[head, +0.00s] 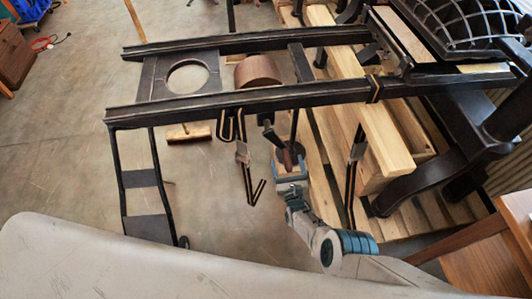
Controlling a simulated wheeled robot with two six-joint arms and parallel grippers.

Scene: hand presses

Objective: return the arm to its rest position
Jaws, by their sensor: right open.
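My right arm (335,248) reaches up from the bottom right of the head view. My right gripper (288,160) is open, beside the dark frame of the hand press (240,100). A dark lever-like part (272,133) of the press hangs down at the jaws, and I cannot tell whether they touch it. Something brown shows between the jaws, but it is too small to make out. The press frame has two long dark rails, a plate with a round hole (188,78) and a brown roller (258,71). My left gripper is not in view.
Pale wooden pallet beams (375,140) lie under the press to the right of my gripper. A thin bent hook (250,180) hangs just left of it. A brown wooden piece of furniture (480,255) stands at the bottom right. The concrete floor (70,130) at left is mostly clear.

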